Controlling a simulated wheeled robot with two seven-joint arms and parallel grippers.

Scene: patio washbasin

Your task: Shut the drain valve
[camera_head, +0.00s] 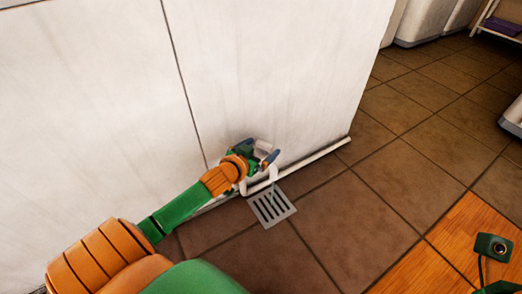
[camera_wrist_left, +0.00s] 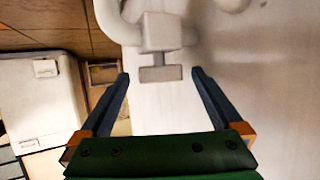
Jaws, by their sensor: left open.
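The drain valve shows in the left wrist view as a white block-shaped body (camera_wrist_left: 162,32) on a white pipe, with a short grey T-shaped handle (camera_wrist_left: 160,74) sticking out towards my gripper. My left gripper (camera_wrist_left: 160,74) is open, with one dark blue finger on each side of the handle near its tips. Gaps show between the handle and both fingers. In the head view my left gripper (camera_head: 262,151) is low at the white wall and hides most of the valve. My right gripper's fingers are out of sight.
A white pipe (camera_head: 315,157) runs along the foot of the white wall (camera_head: 270,70). A grey floor drain grate (camera_head: 271,206) lies just below my gripper. Brown floor tiles to the right are mostly clear. Orange wood planks (camera_head: 425,272) lie at lower right.

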